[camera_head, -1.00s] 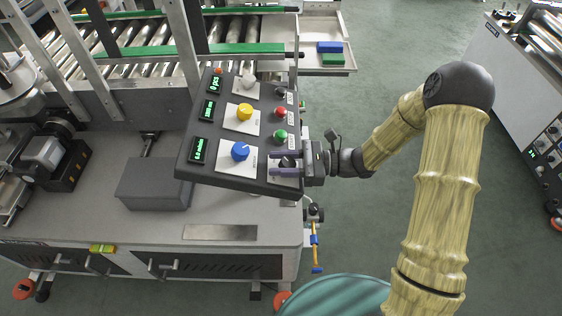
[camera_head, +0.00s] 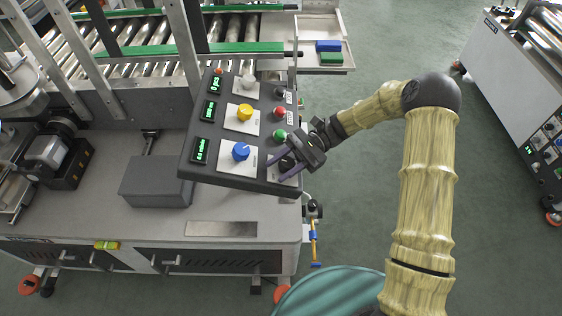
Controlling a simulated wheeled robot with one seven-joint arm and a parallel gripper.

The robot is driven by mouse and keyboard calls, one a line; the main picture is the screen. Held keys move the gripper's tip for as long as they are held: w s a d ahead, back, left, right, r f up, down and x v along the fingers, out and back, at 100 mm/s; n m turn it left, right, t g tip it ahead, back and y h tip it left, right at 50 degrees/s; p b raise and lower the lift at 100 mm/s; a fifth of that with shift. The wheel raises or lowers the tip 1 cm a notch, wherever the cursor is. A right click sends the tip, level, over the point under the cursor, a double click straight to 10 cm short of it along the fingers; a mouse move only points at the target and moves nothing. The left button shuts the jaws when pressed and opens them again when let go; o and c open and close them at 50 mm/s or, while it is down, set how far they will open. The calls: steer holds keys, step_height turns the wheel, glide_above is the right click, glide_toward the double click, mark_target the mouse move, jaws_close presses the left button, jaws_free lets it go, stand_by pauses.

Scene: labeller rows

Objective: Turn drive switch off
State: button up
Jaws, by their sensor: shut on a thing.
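The sloped dark control panel (camera_head: 212,172) stands on the machine's near right corner. At its lower right, a small black switch (camera_head: 287,163) sits on a pale plate, partly covered by my gripper. My gripper (camera_head: 276,169) reaches in from the right and is shut on this switch, its two purple fingers lying on either side of it and pointing down-left. The switch's label and exact pointer position are too small or hidden to read.
A blue knob (camera_head: 240,151), a yellow knob (camera_head: 244,112) and a white knob (camera_head: 248,82) line the panel's middle. A red button (camera_head: 279,112) and a green button (camera_head: 279,134) sit just above the gripper. Open floor (camera_head: 400,60) lies to the right.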

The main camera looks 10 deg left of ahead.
steer(key=n+h, duration=0.2)
steer(key=n+g+h, duration=0.1)
steer(key=n+h, duration=0.3)
steer(key=h, duration=0.1)
steer(key=shift+s+d+g+p, duration=0.15)
steer(key=shift+d+g+p, duration=0.15)
steer(key=shift+g+p, duration=0.1)
steer(key=shift+d+f+n+t+h, duration=0.1)
steer(key=shift+d+n+t+h, duration=0.1)
steer(key=shift+n+h, duration=0.7)
steer(key=shift+d+n+t+h, duration=0.1)
steer(key=shift+n+t+h, duration=0.1)
steer(key=shift+n+h, duration=0.65)
steer(key=shift+d+f+n+t+h, duration=0.1)
steer(key=shift+n+t+h, duration=0.1)
steer(key=shift+n+h, duration=0.65)
steer(key=o, duration=1)
steer(key=shift+r+p, duration=0.1)
steer(key=shift+p, duration=0.2)
